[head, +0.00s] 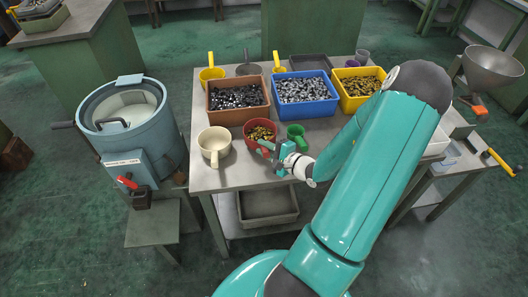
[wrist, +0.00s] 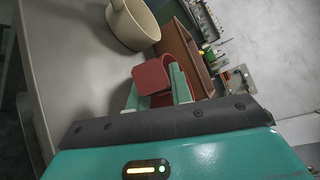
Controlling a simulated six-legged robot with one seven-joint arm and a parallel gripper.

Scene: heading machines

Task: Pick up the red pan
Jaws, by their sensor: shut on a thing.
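The red pan (head: 248,137) holds brass-coloured small parts and is near the front of the grey table (head: 215,178), between a cream pan (head: 213,153) and a green pan (head: 297,132). My gripper (head: 273,151) is at its front side, its fingers shut on the pan. In the wrist view, a curved red part of the pan (wrist: 152,77) sits between the two pale green fingers (wrist: 157,97). The fingers and wrist hide part of the pan. I cannot tell whether the pan touches the table.
Behind are a brown bin (head: 236,116), a blue bin (head: 304,110) and a yellow bin (head: 353,103), all with small parts. The cream pan also shows in the wrist view (wrist: 135,27). A blue-grey machine (head: 140,135) stands left of the table. Bare tabletop lies at the front left.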

